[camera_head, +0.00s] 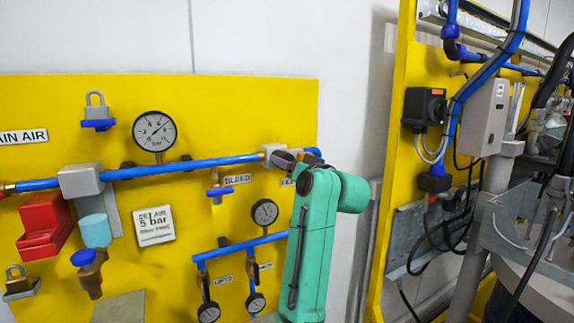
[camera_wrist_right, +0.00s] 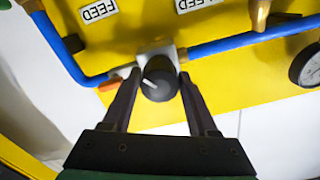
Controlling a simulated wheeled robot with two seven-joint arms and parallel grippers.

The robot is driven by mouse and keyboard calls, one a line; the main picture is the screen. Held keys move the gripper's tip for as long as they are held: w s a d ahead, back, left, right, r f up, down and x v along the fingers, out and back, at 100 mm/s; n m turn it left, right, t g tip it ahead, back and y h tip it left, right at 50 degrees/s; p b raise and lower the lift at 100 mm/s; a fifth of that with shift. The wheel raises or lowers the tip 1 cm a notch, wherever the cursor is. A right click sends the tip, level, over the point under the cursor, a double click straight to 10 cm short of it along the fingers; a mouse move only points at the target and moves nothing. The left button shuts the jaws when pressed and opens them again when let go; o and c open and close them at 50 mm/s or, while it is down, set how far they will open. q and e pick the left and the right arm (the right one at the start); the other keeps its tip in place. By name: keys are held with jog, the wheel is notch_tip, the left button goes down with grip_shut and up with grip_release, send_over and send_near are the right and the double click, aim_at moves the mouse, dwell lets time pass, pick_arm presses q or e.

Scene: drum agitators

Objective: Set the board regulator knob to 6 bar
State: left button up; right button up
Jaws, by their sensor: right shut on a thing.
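The regulator knob (camera_wrist_right: 158,82) is black and round with a white pointer line, on a grey block (camera_wrist_right: 153,57) in the blue pipe. In the wrist view the fingers of my right gripper (camera_wrist_right: 159,88) are closed on its two sides. In the head view my green right arm covers the knob, and the grey block (camera_head: 270,151) shows beside the gripper (camera_head: 288,162). The big round gauge (camera_head: 154,131) hangs above the pipe at left; its needle points up and right, too small to read exactly. My left gripper is not in view.
A white set-air sign (camera_head: 155,225) seems to read 5 bar. A bleed valve with blue handle (camera_head: 220,190) and a smaller gauge (camera_head: 264,212) are left of my arm. A red block (camera_head: 44,226) and padlocks are farther left. Another yellow frame (camera_head: 400,150) stands right.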

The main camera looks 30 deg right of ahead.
jog(key=m, duration=0.3)
jog(key=shift+r+m, duration=0.1)
jog(key=shift+m, duration=2.1)
jog(key=o, duration=1.4)
jog(key=shift+c, duration=0.2)
jog(key=shift+s, duration=0.1)
jog(key=s+b, duration=0.6)
jog(key=s, duration=0.8)
jog(key=shift+s+a+b, duration=0.15)
jog(key=shift+s+b, duration=0.1)
jog(key=shift+b, duration=0.15)
